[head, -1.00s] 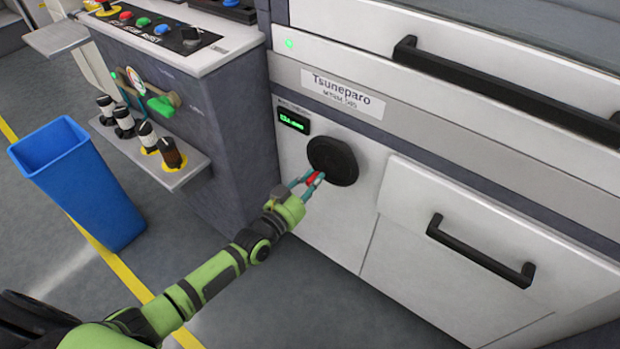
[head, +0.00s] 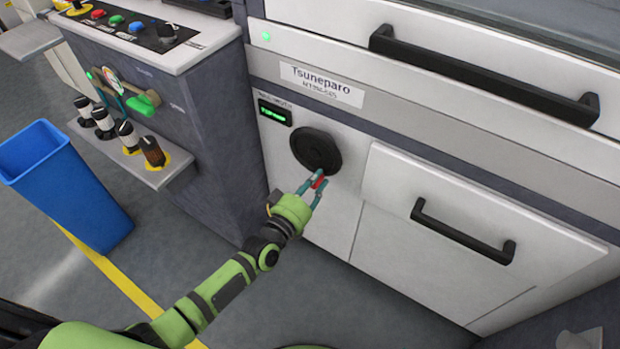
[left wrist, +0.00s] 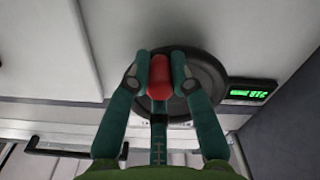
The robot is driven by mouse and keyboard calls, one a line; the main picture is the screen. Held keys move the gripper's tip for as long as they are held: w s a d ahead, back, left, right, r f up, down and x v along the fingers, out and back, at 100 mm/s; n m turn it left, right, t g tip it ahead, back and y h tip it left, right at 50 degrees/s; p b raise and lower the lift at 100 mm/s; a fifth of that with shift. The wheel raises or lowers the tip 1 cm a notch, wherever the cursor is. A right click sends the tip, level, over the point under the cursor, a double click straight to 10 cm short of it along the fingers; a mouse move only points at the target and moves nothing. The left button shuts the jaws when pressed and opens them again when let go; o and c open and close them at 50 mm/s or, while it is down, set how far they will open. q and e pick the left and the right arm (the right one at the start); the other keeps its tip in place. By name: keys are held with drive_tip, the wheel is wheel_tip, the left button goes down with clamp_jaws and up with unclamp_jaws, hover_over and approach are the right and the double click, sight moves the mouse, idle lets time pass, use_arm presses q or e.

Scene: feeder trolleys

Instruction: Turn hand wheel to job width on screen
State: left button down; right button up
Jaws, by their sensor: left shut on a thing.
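The black hand wheel (head: 316,149) is a round disc on the white front of the machine, below the Tsuneparo label. Its red handle (head: 319,183) sticks out at the wheel's lower rim. My left gripper (head: 315,188) is shut on the red handle. In the left wrist view the gripper's teal fingers (left wrist: 161,80) close on both sides of the red handle (left wrist: 160,76), with the dark wheel (left wrist: 205,85) behind. The small screen (head: 275,113) left of the wheel glows green, and it also shows in the left wrist view (left wrist: 248,94). Its digits are too blurred to read surely.
A drawer with a black handle (head: 460,232) lies right of the wheel, and a long black bar handle (head: 482,75) above it. A grey cabinet with a shelf of black and white knobs (head: 103,120) stands left. A blue bin (head: 65,185) stands on the floor at far left.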

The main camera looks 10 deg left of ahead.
use_arm(q)
drive_tip(key=shift+s+d+n, duration=0.2)
drive_tip(key=shift+d+n, duration=0.2)
drive_tip(key=shift+n, duration=0.2)
drive_tip(key=shift+d+r+n, duration=0.15)
drive_tip(key=shift+n, duration=0.25)
drive_tip(key=shift+s, duration=0.1)
use_arm(e)
drive_tip(key=shift+w+d+r, duration=0.1)
drive_tip(key=shift+w+r, duration=0.05)
drive_tip(key=shift+w, duration=0.15)
use_arm(q)
drive_tip(key=shift+d, duration=0.1)
use_arm(e)
drive_tip(key=shift+s, duration=0.1)
drive_tip(key=shift+s, duration=0.2)
use_arm(q)
drive_tip(key=c, duration=1.1)
unclamp_jaws()
drive_tip(key=shift+r, duration=0.1)
